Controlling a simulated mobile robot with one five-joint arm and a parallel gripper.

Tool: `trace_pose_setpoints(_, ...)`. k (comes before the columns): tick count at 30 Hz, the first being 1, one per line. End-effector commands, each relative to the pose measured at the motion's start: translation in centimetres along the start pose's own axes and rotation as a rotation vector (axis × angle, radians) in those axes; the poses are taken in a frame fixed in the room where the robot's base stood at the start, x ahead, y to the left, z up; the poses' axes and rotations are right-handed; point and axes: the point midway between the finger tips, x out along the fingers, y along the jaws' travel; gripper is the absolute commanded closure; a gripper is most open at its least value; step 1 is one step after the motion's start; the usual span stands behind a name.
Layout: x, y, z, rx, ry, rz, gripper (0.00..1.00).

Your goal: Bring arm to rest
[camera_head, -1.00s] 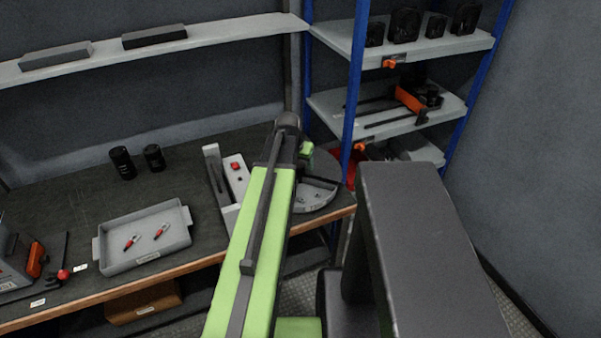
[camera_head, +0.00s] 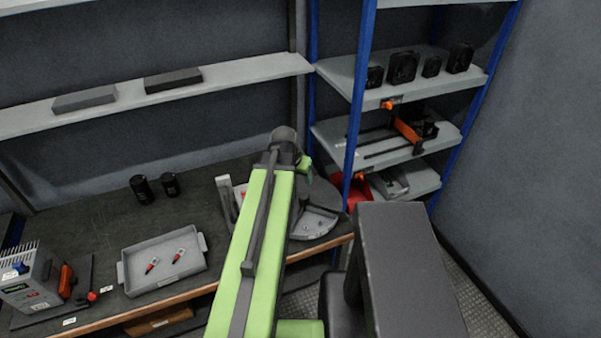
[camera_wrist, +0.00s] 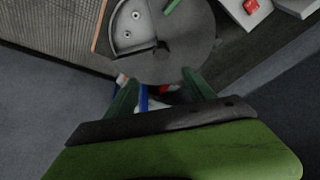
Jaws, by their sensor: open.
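My green arm reaches forward over the front edge of the bench (camera_head: 75,225) in the head view. Its far end is beside a round grey tray (camera_head: 318,212) at the bench's right end, and the arm hides my gripper's fingers there. In the wrist view my gripper (camera_wrist: 160,88) shows two dark green fingers spread apart with nothing between them. The round grey tray (camera_wrist: 135,25), with small round pieces in it, lies just beyond the fingertips. I cannot tell how high the fingers are above it.
A grey tray (camera_head: 163,282) with two red-tipped pieces, two black cylinders (camera_head: 142,189) and a boxed device (camera_head: 28,280) stand on the bench. A blue-post shelf rack (camera_head: 355,110) stands right of the arm's far end. A wall shelf (camera_head: 220,75) runs behind.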

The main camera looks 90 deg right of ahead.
Motion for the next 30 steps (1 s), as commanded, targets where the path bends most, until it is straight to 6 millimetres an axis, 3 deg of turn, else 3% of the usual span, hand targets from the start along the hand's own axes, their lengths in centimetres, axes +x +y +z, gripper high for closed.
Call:
trace_pose_setpoints(2,-1.2,0.0,-0.1,0.000,0.000,0.000,0.38)
trace_pose_setpoints(17,-1.0,0.0,0.0,0.000,0.000,0.000,0.38)
trace_pose_setpoints(20,-1.2,-1.5,0.4,-0.023,0.000,-0.010,0.38)
trace_pose_setpoints(23,-1.8,-6.8,2.0,-0.103,0.000,-0.043,0.38)
trace_pose_setpoints(25,-2.7,-12.1,4.2,-0.188,0.000,-0.078,0.38)
trace_pose_setpoints(30,-6.0,-24.7,12.0,-0.408,0.000,-0.170,0.38)
